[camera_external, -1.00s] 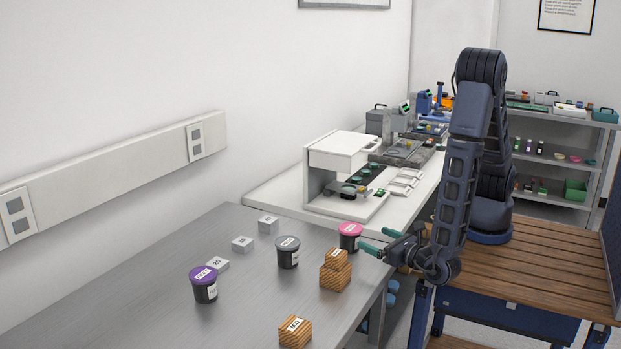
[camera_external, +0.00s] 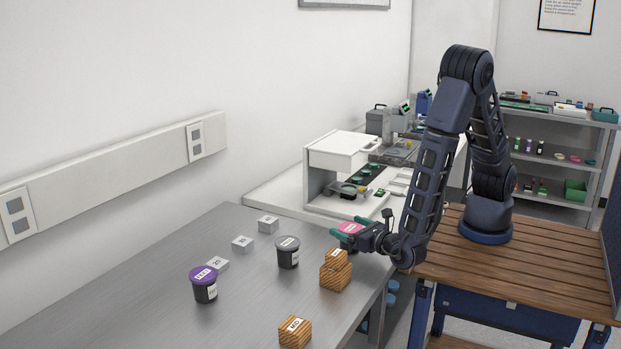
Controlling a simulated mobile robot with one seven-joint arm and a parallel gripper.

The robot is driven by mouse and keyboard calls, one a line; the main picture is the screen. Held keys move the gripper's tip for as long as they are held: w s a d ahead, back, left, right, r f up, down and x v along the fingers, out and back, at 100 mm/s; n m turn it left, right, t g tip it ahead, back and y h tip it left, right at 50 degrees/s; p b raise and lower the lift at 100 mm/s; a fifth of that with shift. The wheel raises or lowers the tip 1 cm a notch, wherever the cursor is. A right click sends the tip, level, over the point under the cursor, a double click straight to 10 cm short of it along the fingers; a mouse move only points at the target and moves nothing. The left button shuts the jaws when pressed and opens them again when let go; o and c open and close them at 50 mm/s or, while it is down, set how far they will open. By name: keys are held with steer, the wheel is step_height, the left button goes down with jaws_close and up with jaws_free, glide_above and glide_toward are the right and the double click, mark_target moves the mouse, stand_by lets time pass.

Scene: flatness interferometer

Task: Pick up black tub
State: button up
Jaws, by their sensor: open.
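A black tub (camera_external: 288,254) with a dark grey lid stands upright on the grey metal table (camera_external: 130,300). Another dark tub (camera_external: 205,289) with a purple lid stands to its left and nearer the camera. A pink-lidded tub (camera_external: 351,228) stands to the right, near the table's right edge; its body is mostly hidden by my gripper. My gripper (camera_external: 348,228) is open, with its teal fingers at the pink lid, one on each side in the picture. Contact with it cannot be told. My gripper is to the right of the grey-lidded tub and apart from it.
Wooden blocks (camera_external: 335,275) are stacked just in front of my gripper, and another wooden block (camera_external: 295,332) lies nearer the camera. Several small grey blocks (camera_external: 268,224) lie along the back. A white bench with a white instrument (camera_external: 340,152) stands beyond. The table's left part is clear.

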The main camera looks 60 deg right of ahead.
mark_target(349, 227)
steer(key=shift+w, duration=0.2)
steer(key=c, duration=1.1)
steer(key=shift+r, duration=0.1)
step_height(349, 227, up, 19)
steer(key=w+d+r+n+y, duration=0.2)
steer(key=w+d+r, duration=0.3)
steer(key=w+r, duration=0.85)
steer(key=w+d+r+y, duration=0.2)
steer(key=w+d+r, duration=0.6)
steer(key=w+d, duration=0.15)
steer(key=w+d+r, duration=0.1)
steer(key=w+d, duration=0.2)
steer(key=d, duration=0.6)
steer(key=w+d+r, duration=0.1)
steer(key=w+d, duration=0.2)
steer(key=d, duration=0.6)
steer(key=w+d+r+n+y, duration=0.1)
steer(key=w+d+r, duration=0.1)
steer(key=d, duration=0.8)
steer(key=shift+w+t, duration=0.3)
steer(key=shift+w, duration=0.25)
